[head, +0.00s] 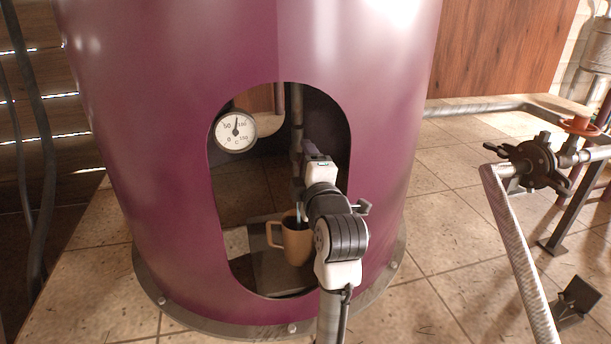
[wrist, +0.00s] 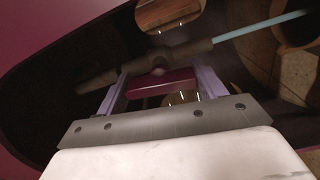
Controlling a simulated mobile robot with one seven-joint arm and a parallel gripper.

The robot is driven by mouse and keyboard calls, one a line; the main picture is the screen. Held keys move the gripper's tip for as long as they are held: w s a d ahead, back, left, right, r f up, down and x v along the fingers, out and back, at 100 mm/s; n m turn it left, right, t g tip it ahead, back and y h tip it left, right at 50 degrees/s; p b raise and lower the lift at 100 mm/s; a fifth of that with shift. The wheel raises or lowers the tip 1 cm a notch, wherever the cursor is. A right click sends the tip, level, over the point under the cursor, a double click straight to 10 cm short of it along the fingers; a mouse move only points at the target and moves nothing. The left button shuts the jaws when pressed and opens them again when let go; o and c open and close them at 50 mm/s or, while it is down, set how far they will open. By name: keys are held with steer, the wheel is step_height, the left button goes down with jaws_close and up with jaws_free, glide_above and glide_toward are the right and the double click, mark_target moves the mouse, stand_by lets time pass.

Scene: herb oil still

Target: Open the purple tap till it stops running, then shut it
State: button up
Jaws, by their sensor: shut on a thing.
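The purple tap (wrist: 165,82) has a dark maroon handle that sits between the two fingers of my gripper (wrist: 160,74) in the wrist view. My gripper is shut on this handle. In the head view my gripper (head: 314,152) reaches into the arched opening of the purple still (head: 150,190), and my arm hides the tap. A thin pale-blue stream (wrist: 262,25) runs from the end of the tap's dark pipe in the wrist view. A tan mug (head: 297,245) stands below inside the opening; its rim also shows in the wrist view (wrist: 281,32).
The mug stands on a dark plate (head: 268,262) in the opening. A round gauge (head: 235,131) hangs at the opening's upper left edge. Another valve with a dark hand wheel (head: 535,162) and a hose (head: 518,255) are at the right. Tiled floor between is clear.

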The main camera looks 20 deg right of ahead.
steer(key=shift+n+b, duration=0.5)
steer(key=shift+n, duration=0.4)
steer(key=shift+r, duration=0.1)
steer(key=o, duration=1)
steer(key=shift+s, duration=0.1)
steer(key=s+b, duration=1)
steer(key=s, duration=0.3)
steer(key=shift+s, duration=0.25)
